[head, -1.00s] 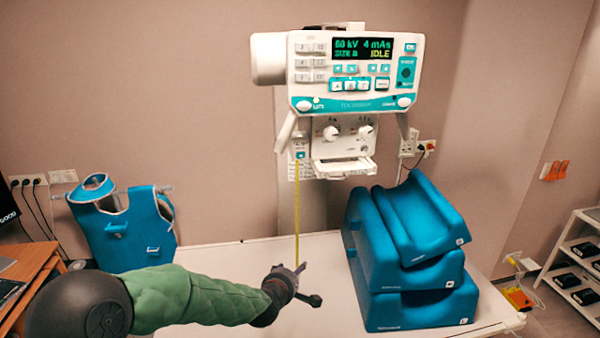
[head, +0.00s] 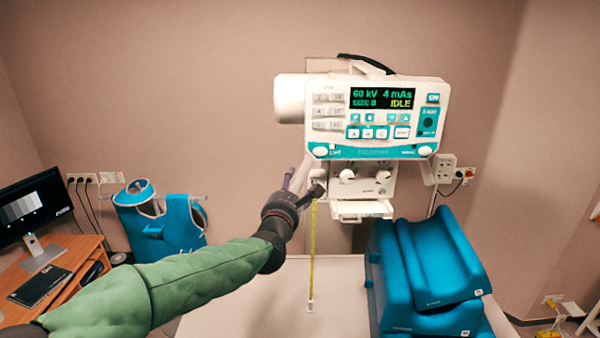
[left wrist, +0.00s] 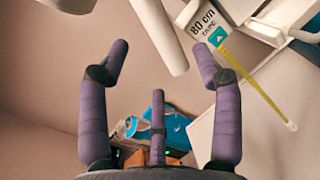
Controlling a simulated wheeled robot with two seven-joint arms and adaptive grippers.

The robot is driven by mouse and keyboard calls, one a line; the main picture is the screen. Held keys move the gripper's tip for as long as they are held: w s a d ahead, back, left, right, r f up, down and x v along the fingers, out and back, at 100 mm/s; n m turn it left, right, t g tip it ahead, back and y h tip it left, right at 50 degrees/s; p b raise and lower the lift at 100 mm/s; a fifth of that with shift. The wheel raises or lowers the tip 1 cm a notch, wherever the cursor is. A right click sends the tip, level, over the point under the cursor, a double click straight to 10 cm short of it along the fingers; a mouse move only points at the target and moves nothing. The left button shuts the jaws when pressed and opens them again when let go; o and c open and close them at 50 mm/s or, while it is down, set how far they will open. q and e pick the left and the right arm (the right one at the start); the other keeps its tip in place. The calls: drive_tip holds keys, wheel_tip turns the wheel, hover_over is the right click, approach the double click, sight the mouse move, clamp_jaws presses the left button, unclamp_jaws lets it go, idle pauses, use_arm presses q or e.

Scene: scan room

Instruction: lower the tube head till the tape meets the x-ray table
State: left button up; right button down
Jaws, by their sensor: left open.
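The white and teal tube head (head: 365,150) hangs over the x-ray table (head: 255,305), its display reading IDLE. A yellow tape (head: 313,245) hangs from its left side and ends in a white tip (head: 310,305). I cannot tell whether the tip touches the table. My left gripper (head: 306,188) is beside the tube head's lower left side, near the top of the tape. In the left wrist view the purple fingers (left wrist: 160,60) are spread, with a white bar (left wrist: 160,28) beyond and between the tips. The tape (left wrist: 255,85) and its 80 cm label (left wrist: 203,22) are to the right.
Blue positioning blocks (head: 420,270) are stacked on the table's right part. A blue apron (head: 160,220) is by the back wall. A desk (head: 75,265) with a monitor (head: 35,215) stands at left. The table's left part looks clear.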

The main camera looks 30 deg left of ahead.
sight(298, 178)
use_arm(q)
drive_tip(key=p+x, duration=0.2)
drive_tip(key=x, duration=0.5)
drive_tip(key=shift+w, duration=0.15)
clamp_jaws()
drive_tip(key=shift+f, duration=0.1)
